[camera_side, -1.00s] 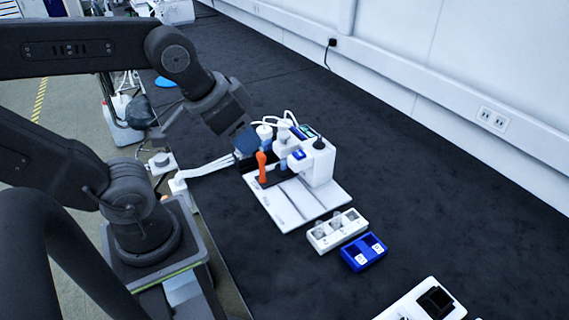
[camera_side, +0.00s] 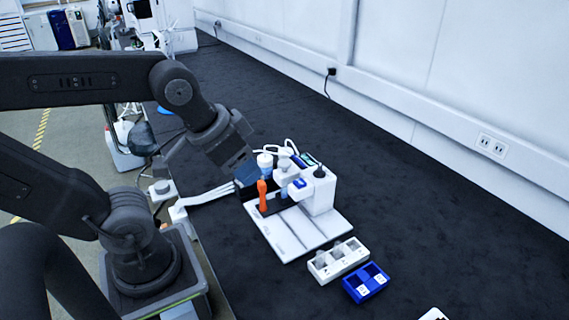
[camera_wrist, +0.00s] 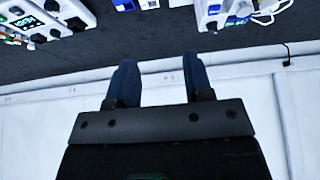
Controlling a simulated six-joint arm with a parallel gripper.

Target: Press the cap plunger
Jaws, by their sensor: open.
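The white device (camera_side: 318,192) stands on a white base plate (camera_side: 318,238) in the side view. A pale round-topped knob (camera_side: 286,167) stands on it, and a black knob (camera_side: 319,171) tops its right block. I cannot tell which part is the cap plunger. An orange handle (camera_side: 262,196) stands upright at its front left. My gripper (camera_side: 246,172) hangs just left of the device, its dark blue fingers partly merging with dark parts behind. In the wrist view my gripper (camera_wrist: 161,82) shows two parted fingers with nothing between them.
A white rack with small pieces (camera_side: 338,260) and a blue two-slot tray (camera_side: 366,283) lie in front of the base plate. The wall (camera_side: 400,60) bounds the bench behind. The dark bench top right of the device is clear.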

